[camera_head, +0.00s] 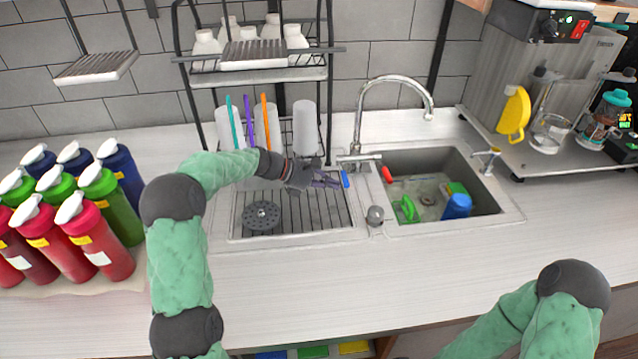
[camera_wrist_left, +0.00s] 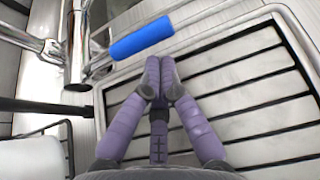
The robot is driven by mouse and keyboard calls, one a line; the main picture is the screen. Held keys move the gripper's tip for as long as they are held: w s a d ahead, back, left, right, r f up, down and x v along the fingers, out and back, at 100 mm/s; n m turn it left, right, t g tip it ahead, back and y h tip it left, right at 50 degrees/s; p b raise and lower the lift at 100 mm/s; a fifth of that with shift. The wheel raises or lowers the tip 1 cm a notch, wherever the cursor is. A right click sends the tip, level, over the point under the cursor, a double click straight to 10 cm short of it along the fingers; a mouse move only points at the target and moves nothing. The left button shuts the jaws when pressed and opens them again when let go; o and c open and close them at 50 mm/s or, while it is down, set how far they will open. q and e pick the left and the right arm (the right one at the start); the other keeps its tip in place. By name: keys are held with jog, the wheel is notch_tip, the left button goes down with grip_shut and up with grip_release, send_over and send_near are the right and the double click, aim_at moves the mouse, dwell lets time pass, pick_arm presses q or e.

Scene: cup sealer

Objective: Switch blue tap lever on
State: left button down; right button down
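The chrome tap (camera_head: 358,125) arches over the sink, with a blue lever (camera_head: 345,178) on the left of its base and a red lever (camera_head: 387,174) on the right. In the left wrist view the blue lever (camera_wrist_left: 142,38) lies just beyond my left fingertips, with a small gap that is hard to judge. My left gripper (camera_head: 330,181) hovers over the drainer left of the tap. In the left wrist view its purple fingertips (camera_wrist_left: 159,74) are together with nothing between them. My right arm shows at the lower right; its gripper is out of view.
The sink (camera_head: 432,162) holds a blue cup (camera_head: 457,206) and green items. A drying rack (camera_head: 254,73) with cups stands behind my left gripper. Several coloured bottles (camera_head: 100,244) stand at the left. The front counter (camera_head: 330,285) is clear.

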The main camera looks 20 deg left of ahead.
pick_arm(q)
jog(key=shift+x, duration=1.25)
pick_arm(e)
jog(key=shift+f, duration=0.35)
jog(key=shift+r, duration=0.15)
